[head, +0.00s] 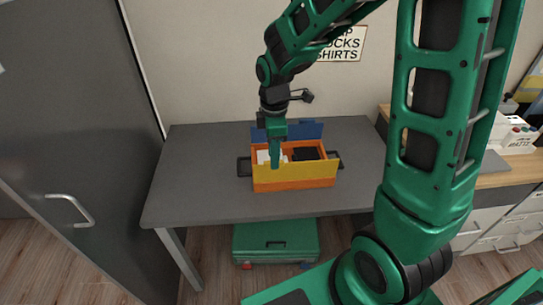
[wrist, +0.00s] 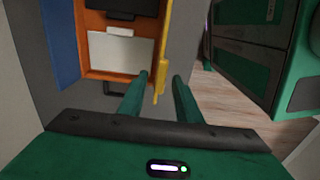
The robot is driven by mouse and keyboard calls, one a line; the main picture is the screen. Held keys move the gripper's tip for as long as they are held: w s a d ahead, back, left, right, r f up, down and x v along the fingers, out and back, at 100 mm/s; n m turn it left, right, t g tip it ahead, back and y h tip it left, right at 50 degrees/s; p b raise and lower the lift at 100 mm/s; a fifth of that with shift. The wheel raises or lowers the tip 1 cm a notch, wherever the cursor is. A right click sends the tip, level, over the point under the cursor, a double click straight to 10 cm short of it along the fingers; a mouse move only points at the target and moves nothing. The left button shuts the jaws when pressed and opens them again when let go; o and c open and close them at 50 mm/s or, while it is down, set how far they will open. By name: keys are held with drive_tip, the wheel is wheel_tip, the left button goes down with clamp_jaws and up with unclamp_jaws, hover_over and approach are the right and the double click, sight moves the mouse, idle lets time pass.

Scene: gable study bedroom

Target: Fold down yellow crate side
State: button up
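The orange crate (head: 295,185) stands on the grey table. Its yellow side (head: 300,172) is upright along the front. In the wrist view the yellow side (wrist: 163,50) shows nearly edge-on as a narrow strip. The blue side (head: 300,130) is at the back and looks wide in the wrist view (wrist: 64,40), as if leaning outward. My gripper (head: 275,163) points down at the crate's front left. In the wrist view my gripper (wrist: 161,80) is open, with the near end of the yellow side between its fingertips in the picture. Whether they touch is unclear.
The crate holds a pale item (wrist: 120,52) and a black item (head: 306,153). Black handles (head: 244,167) stick out at its ends. The grey table (head: 210,190) is clear around it. A green case (head: 275,240) sits below. A grey door (head: 70,120) is at left, a wooden desk (head: 490,177) at right.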

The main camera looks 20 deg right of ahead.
drive_tip(key=shift+f, duration=0.55)
clamp_jaws()
drive_tip(key=shift+w+a, duration=0.1)
